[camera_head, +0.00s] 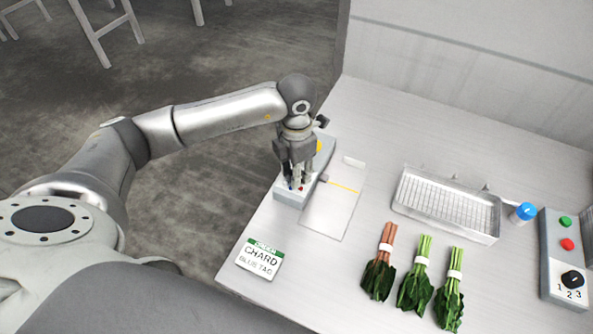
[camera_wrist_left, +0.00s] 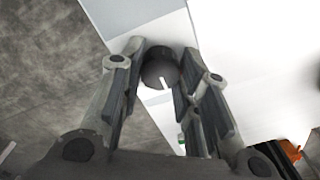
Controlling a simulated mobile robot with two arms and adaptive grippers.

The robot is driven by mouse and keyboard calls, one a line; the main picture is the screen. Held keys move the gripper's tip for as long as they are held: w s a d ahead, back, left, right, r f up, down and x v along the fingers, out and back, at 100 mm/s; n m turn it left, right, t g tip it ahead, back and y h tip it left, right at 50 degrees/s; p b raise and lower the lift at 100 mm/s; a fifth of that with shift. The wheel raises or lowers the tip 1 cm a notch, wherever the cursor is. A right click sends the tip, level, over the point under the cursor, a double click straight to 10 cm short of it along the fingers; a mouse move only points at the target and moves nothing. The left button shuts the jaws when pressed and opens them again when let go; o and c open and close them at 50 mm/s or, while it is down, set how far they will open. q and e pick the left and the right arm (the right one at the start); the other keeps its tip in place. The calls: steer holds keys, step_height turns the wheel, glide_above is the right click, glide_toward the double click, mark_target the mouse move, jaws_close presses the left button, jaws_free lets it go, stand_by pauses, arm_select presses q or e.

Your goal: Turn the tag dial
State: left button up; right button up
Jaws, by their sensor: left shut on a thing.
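My left gripper (camera_head: 297,178) points down over the grey tag box (camera_head: 282,192) at the table's left edge. In the left wrist view, my left gripper (camera_wrist_left: 161,85) has its fingers on both sides of a dark round dial (camera_wrist_left: 158,68) with a white pointer mark, and is shut on it. In the head view the fingers hide the dial; small blue and red marks show by the fingertips. A card (camera_head: 260,258) reads "ORDER CHARD BLUE TAG". My right gripper is not in view.
A white board with a yellow line (camera_head: 337,203) lies beside the tag box. Three bunches of greens lie in front: red-stemmed (camera_head: 379,275), green (camera_head: 414,286), green (camera_head: 450,298). Behind are a wire-rack tray (camera_head: 447,231), a blue-capped bottle (camera_head: 524,212) and a button box (camera_head: 554,246).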

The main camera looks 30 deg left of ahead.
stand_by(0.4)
arm_select(q)
steer(key=o, duration=1)
step_height(320, 180, up, 12)
steer(key=shift+r, duration=0.1)
stand_by(0.3)
